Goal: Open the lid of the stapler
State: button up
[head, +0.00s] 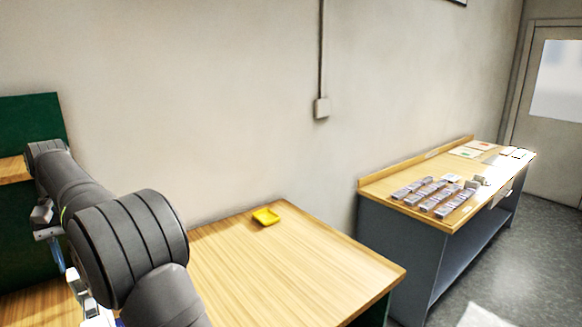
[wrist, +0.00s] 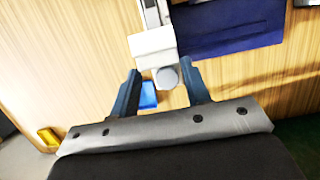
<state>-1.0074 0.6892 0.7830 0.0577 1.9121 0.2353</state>
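In the wrist view my gripper (wrist: 160,67) has its two blue fingers spread wide apart, with nothing visibly clamped between them. A white block (wrist: 152,47) with a narrow grey and white part running up from it lies just beyond the fingertips. A grey round piece (wrist: 167,78) sits between the fingers. I cannot tell for sure whether these belong to the stapler, and no lid is clearly seen. A small blue object (wrist: 148,95) lies beside the left finger. In the head view my arm covers this area, and no stapler is recognisable there.
A dark blue flat object (wrist: 228,25) lies right of the white block. A second table (head: 375,187) holds rows of small items. The near table's right part is clear.

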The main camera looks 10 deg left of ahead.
jog(key=shift+w+a, duration=0.1)
jog(key=shift+w, duration=0.05)
jog(key=shift+w+a+f, duration=0.3)
jog(key=shift+w+a, duration=0.1)
jog(key=o, duration=0.4)
dwell(0.4)
jog(key=shift+s+d+r, duration=0.25)
jog(key=shift+s+d, duration=0.15)
jog(key=shift+s+d+r, duration=0.2)
jog(key=shift+s+d, duration=0.3)
jog(key=shift+s, duration=0.1)
jog(key=shift+s+d+t+y, duration=0.4)
jog(key=shift+d, duration=0.05)
